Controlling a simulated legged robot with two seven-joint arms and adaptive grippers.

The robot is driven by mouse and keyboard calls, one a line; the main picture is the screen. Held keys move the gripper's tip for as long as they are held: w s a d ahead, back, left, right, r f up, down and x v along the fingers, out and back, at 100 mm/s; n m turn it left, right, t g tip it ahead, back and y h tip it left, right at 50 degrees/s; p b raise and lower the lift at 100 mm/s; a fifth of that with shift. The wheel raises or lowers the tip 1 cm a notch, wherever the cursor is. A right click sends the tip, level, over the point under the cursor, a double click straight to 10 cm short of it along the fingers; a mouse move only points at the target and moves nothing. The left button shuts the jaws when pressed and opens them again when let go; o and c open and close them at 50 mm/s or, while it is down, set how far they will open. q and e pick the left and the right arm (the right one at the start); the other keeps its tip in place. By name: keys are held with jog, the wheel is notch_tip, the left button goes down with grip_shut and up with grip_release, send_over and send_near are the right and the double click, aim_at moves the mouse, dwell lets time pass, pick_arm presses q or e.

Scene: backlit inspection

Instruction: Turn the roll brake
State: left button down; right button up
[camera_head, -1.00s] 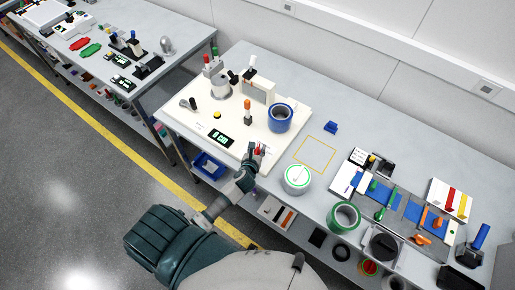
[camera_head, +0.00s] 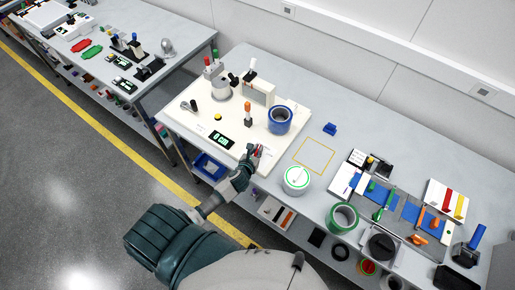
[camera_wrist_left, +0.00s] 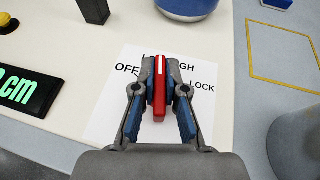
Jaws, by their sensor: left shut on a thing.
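The roll brake is a red handle with a white line (camera_wrist_left: 159,88) on a white label card (camera_wrist_left: 105,120) on the cream board. The card reads OFF at left and LOCK at right, with words above partly covered by my fingers. My left gripper (camera_wrist_left: 159,95) is shut on the red handle, one finger on each side. The white line points up between the partly hidden words. In the head view, my left gripper (camera_head: 255,151) is at the board's front edge. My right gripper is not in view.
On the cream board (camera_head: 185,124) are a dark display with green digits (camera_head: 221,140), a blue roll (camera_head: 280,120) and an orange-topped post (camera_head: 248,113). A white-and-green roll (camera_head: 296,180) stands close right of my gripper. The yellow-outlined square (camera_head: 315,155) is empty.

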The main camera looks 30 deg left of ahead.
pick_arm(q)
jog(key=m+h+p, duration=0.2)
jog(key=h, duration=0.1)
jog(key=shift+a+r+m, duration=0.15)
jog(key=shift+r+m, duration=0.05)
jog(key=shift+m, duration=0.2)
jog(key=shift+f+m+h+p, duration=0.1)
jog(key=shift+m+h+p, duration=0.3)
jog(key=shift+m+h, duration=0.5)
jog(key=m+g+h, duration=0.1)
jog(key=m+h, duration=0.1)
jog(key=h, duration=0.1)
jog(key=shift+w+f+m, duration=0.1)
jog(key=shift+f+m, duration=0.05)
jog(key=shift+m, duration=0.15)
jog(key=m+g+h+b, duration=0.2)
jog(key=shift+f+m+h, duration=0.15)
jog(key=shift+m+h, duration=0.15)
jog(key=shift+h, duration=0.1)
jog(key=m+g+h+b, duration=0.2)
jog(key=m+b, duration=0.1)
jog(key=shift+g, duration=0.3)
jog(key=shift+m+g+h+b, duration=0.8)
jog(key=shift+m+g+b, duration=0.2)
jog(key=shift+b, duration=0.25)
jog(key=shift+r, duration=0.2)
jog(key=c, duration=1.2)
grip_release()
